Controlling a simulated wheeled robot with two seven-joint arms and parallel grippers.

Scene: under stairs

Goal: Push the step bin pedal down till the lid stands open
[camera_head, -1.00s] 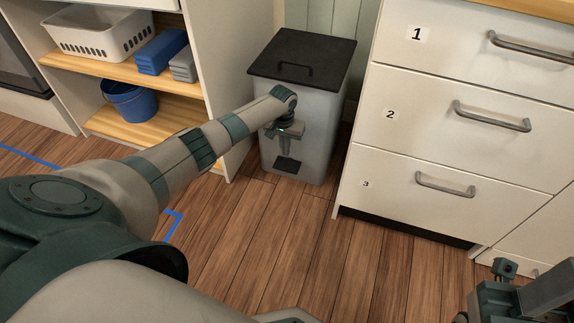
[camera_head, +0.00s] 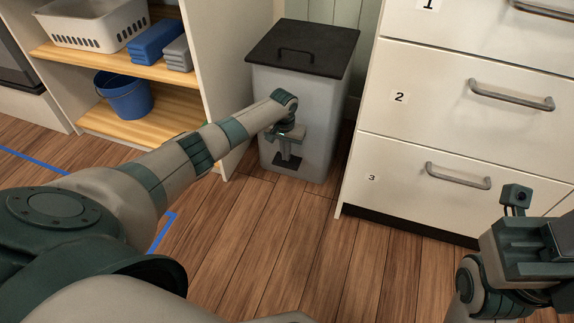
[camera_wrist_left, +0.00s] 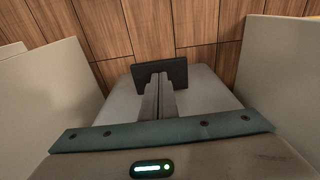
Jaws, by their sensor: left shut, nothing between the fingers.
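The step bin (camera_head: 318,125) is a grey box with a black lid (camera_head: 305,45) lying flat and shut. Its dark pedal (camera_head: 293,166) sticks out low at the front, near the floor. My left gripper (camera_head: 285,156) is shut and empty, pointing down in front of the bin, with its tips at the pedal. In the left wrist view the closed fingertips (camera_wrist_left: 159,78) overlap the dark pedal plate (camera_wrist_left: 176,70). I cannot tell whether they touch it. My right gripper is partly in view at the lower right; its fingers are not clearly visible.
A white drawer cabinet (camera_head: 405,135) stands right of the bin. An open shelf (camera_head: 165,132) with a blue bucket (camera_head: 125,97) and white basket (camera_head: 92,25) stands on the left. Wooden floor (camera_head: 285,240) in front is clear, with blue tape (camera_head: 161,232) at left.

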